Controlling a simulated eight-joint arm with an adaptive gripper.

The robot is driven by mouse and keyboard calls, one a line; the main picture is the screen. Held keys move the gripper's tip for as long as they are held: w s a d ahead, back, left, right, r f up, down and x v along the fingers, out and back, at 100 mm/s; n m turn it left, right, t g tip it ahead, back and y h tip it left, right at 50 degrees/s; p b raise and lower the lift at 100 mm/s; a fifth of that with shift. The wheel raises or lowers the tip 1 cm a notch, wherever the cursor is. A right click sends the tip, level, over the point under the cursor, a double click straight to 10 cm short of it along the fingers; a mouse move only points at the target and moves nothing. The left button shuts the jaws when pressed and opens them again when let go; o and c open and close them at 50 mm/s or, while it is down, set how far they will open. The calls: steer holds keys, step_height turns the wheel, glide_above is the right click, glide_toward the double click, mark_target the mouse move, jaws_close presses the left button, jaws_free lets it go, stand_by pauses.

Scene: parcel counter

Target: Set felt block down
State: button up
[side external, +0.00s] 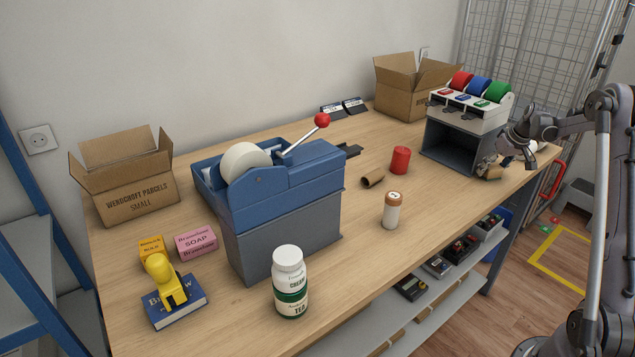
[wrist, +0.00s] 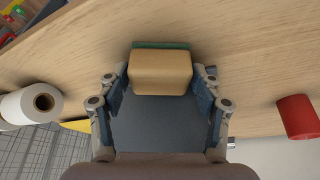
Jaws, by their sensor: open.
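The felt block, a tan block (wrist: 160,72) with a green layer along its far edge, lies between the fingers of my gripper (wrist: 161,88) in the wrist view. The fingers are apart, one on each side of it. Whether they touch its sides is hard to tell. In the side view my gripper (side external: 490,170) is low over the right end of the wooden counter (side external: 345,240), beside the grey open-fronted dispenser stand (side external: 448,150). The block is mostly hidden there by the fingers.
A white roll (wrist: 30,106) lies left in the wrist view, a red cylinder (wrist: 298,116) right. The counter's front edge is close.

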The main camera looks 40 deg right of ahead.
steer(key=v, duration=1.2)
steer(key=w+a+r+n, duration=0.1)
steer(key=w+a+r, duration=0.1)
steer(key=a, duration=0.5)
steer(key=w+a+r, duration=0.1)
steer(key=w+a, duration=0.1)
steer(key=a, duration=0.5)
steer(key=a+r+n+t, duration=0.1)
steer(key=a+r, duration=0.1)
steer(key=a, duration=1.1)
steer(key=s+a+f, duration=0.2)
steer(key=s+a, duration=0.1)
steer(key=a, duration=0.4)
steer(key=s+a+f+n+t+y, duration=0.1)
steer(key=s+a+f, duration=0.1)
steer(key=s+a, duration=0.2)
steer(key=s+a+f+n+t, duration=0.1)
steer(key=s+a+f, duration=0.1)
steer(key=a, duration=0.8)
steer(key=shift+s+f+y, duration=0.35)
steer(key=shift+s+y, duration=0.05)
steer(key=shift+s, duration=0.25)
